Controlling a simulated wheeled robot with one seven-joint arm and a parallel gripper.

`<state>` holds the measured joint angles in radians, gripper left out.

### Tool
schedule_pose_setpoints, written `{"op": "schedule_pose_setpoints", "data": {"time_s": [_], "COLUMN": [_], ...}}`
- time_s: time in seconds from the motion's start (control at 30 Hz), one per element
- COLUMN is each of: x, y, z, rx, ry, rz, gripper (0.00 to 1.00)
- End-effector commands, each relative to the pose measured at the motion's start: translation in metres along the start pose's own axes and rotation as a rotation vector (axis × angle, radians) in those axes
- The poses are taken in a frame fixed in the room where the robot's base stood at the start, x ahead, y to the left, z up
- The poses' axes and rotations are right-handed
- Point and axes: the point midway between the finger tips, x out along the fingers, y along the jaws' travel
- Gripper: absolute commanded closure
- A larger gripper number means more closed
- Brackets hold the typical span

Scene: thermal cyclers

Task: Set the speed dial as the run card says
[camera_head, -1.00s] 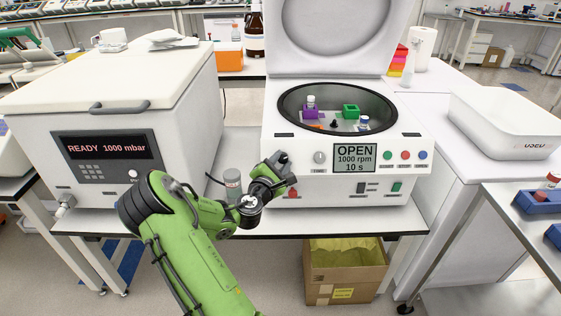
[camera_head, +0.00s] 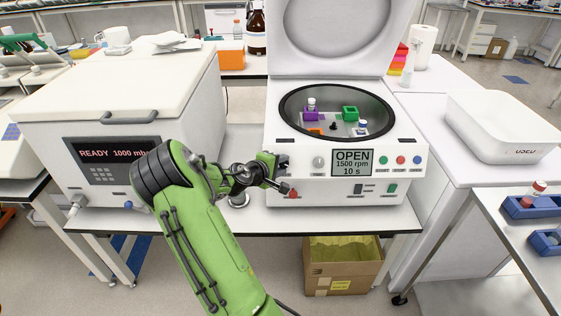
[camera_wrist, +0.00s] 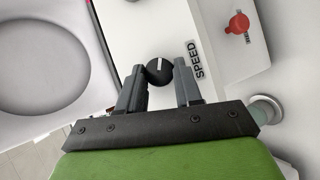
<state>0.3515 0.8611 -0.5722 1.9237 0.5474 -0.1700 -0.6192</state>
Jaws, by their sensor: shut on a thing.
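The speed dial (camera_wrist: 158,70) is a small black knob with a white pointer line, beside the SPEED label (camera_wrist: 196,58) in the wrist view. My gripper (camera_wrist: 159,76) is shut on it, one finger on each side. In the head view my gripper (camera_head: 281,170) is at the left of the white centrifuge's (camera_head: 345,192) front panel and hides the dial. The display (camera_head: 352,162) reads OPEN, 1500 rpm, 10 s. I cannot make out a run card.
A grey TIME dial (camera_head: 318,161) sits right of my gripper, with a red knob (camera_head: 293,194) below. The centrifuge lid (camera_head: 330,38) stands open over purple, green and orange holders. A white vacuum oven (camera_head: 115,90) stands left, a white basin (camera_head: 500,128) right.

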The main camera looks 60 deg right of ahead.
Motion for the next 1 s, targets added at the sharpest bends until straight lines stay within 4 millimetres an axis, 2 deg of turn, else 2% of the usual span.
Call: {"op": "schedule_pose_setpoints", "data": {"time_s": [1.0], "x": [0.0034], "y": [0.0098], "z": [0.0041], "rx": [0.79], "ry": [-0.037], "rz": [-0.489], "gripper": [0.96]}}
